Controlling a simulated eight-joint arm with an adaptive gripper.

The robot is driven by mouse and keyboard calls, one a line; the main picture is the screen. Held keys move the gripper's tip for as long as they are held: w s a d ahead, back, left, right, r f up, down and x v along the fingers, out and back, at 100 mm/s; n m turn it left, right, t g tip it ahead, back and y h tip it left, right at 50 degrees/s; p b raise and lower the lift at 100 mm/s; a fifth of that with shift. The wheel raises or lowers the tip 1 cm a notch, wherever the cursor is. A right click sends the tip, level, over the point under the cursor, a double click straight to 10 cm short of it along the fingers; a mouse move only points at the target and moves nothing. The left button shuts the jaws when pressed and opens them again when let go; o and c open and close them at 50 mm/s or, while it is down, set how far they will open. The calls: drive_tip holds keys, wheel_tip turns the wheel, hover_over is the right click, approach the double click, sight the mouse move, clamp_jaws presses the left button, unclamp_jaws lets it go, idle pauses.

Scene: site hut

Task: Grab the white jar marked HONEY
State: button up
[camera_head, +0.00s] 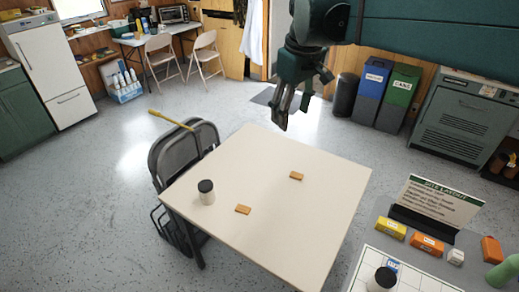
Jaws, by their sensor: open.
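A small white jar (207,198) with a black lid stands upright near the left edge of the pale square table (310,215). A second white jar (379,288) with a black lid stands on the grid-marked surface at the bottom right, partly cut off by the frame edge. I cannot read a HONEY label on either jar. My gripper (294,113) hangs above the far side of the table, fingers pointing down. It is open and empty, apart from both jars, up and to the right of the jar on the table.
Two small orange-brown blocks (243,209) lie flat on the table. A SITE LAYOUT sign (437,202), a yellow box (391,228), an orange box (427,243) and a green bottle (503,272) crowd the lower right. The table is otherwise clear.

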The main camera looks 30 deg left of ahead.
drive_tip(key=s+a+f+n+g, duration=0.1)
drive_tip(key=s+a+f+n, duration=0.1)
drive_tip(key=a, duration=0.6)
drive_tip(key=s+a+f+n, duration=0.1)
drive_tip(key=s+a+f, duration=0.1)
drive_tip(key=a, duration=0.7)
drive_tip(key=n+h, duration=0.1)
drive_tip(key=n, duration=0.2)
hover_over(205, 184)
wheel_tip(205, 184, down, 6)
drive_tip(key=shift+g, duration=0.3)
wheel_tip(205, 184, down, 27)
drive_tip(key=shift+d+f, duration=0.1)
drive_tip(key=shift+f, duration=0.3)
drive_tip(key=shift+f, duration=1.25)
drive_tip(key=shift+s+f+b, duration=0.1)
drive_tip(key=shift+f+b, duration=0.75)
drive_tip(key=shift+f, duration=1.8)
